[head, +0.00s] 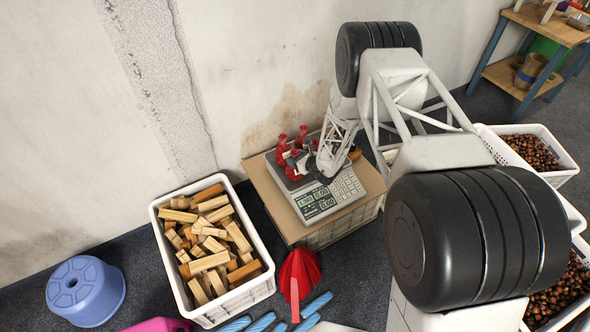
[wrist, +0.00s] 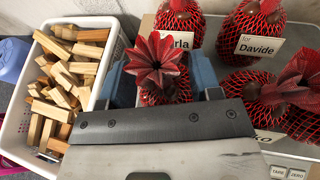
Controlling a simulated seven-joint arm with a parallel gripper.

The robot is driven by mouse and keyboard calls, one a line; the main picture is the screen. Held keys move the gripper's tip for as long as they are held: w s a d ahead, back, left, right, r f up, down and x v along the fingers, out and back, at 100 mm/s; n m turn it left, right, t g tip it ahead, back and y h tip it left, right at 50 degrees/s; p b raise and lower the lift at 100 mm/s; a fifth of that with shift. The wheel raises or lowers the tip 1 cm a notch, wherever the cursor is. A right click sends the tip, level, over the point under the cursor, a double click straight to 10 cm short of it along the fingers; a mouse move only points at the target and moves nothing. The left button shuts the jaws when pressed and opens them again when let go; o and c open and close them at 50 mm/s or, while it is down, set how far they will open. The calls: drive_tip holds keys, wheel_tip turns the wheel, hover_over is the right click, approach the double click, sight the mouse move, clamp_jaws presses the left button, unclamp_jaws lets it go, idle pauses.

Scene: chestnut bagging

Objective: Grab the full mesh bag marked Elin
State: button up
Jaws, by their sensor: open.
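Several full red mesh bags (head: 283,150) stand close together on a scale (head: 345,190). In the wrist view, the nearest bag (wrist: 155,62) has a flared red top and sits between the blue fingers of my gripper (wrist: 162,78). The jaws are open around it. Its label is hidden from this side. Behind it a bag (wrist: 180,18) carries a label ending in "rla". A bag (wrist: 250,18) marked "Davide" stands to its right. Another bag (wrist: 296,85) lies near right; a label ending in "ko" is partly hidden by the gripper. I cannot read Elin on any label.
The scale sits on a cardboard-topped crate (head: 270,205) against the wall. A white crate of wood blocks (head: 262,288) is to the left, with a blue tub (head: 86,290) beyond. A red scoop (head: 300,275) lies in front. Chestnut crates (head: 563,170) stand right.

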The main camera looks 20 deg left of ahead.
drive_tip(key=shift+w+a+f, duration=0.15)
drive_tip(key=shift+w+a, duration=0.1)
drive_tip(key=shift+a, duration=0.15)
clamp_jaws()
idle(0.4)
